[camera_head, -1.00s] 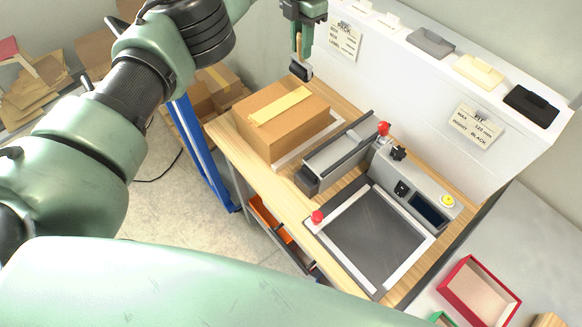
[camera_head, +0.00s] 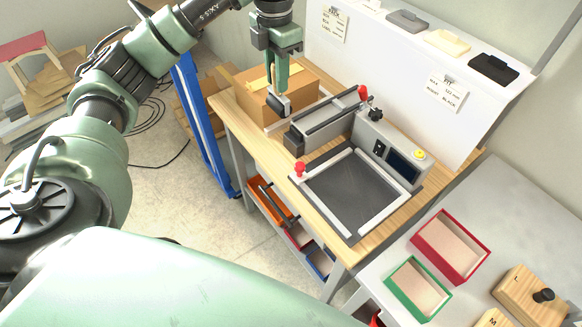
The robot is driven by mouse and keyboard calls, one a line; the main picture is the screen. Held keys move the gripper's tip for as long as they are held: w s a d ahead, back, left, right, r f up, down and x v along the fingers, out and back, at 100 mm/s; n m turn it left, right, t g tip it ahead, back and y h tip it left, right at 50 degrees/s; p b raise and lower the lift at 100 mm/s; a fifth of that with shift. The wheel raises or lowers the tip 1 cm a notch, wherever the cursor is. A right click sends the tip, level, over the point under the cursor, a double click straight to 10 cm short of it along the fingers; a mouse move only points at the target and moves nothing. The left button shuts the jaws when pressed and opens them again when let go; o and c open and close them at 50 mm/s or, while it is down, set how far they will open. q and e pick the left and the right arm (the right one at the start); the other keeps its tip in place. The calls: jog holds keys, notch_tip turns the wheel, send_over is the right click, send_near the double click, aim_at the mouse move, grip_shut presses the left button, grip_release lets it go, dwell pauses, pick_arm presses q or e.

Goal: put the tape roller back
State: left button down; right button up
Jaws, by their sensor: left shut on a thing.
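My left gripper (camera_head: 280,84) points down and is shut on the tape roller (camera_head: 279,105). The roller's dark head hangs below the fingertips; its handle is mostly hidden between the fingers. The roller shows in front of the right side of a closed cardboard box (camera_head: 252,104) with a tan strip on its top. I cannot tell whether roller and box touch. My right gripper is not in view.
The box stands on a wooden bench (camera_head: 318,226). Right of it are a grey bar with a red knob (camera_head: 363,92) and a framed dark plate (camera_head: 350,190). A white panel (camera_head: 375,60) rises behind. Red (camera_head: 420,246) and green (camera_head: 391,284) trays lie lower right.

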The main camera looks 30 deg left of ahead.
aim_at(277, 103)
pick_arm(q)
jog(key=f, duration=0.5)
jog(key=f+p, duration=0.1)
jog(key=f, duration=0.2)
jog(key=shift+w+a, duration=0.2)
jog(key=shift+a, duration=0.15)
notch_tip(277, 103, down, 12)
jog(key=p, duration=0.3)
jog(key=shift+d, duration=0.15)
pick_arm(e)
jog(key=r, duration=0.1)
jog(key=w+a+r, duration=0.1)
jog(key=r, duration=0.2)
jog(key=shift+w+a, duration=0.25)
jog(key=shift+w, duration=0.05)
pick_arm(q)
jog(key=shift+f, duration=0.1)
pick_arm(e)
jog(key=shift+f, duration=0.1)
pick_arm(q)
jog(key=c, duration=1.6)
grip_release()
jog(key=shift+f, duration=0.15)
jog(key=shift+c, duration=0.2)
jog(key=o, duration=0.4)
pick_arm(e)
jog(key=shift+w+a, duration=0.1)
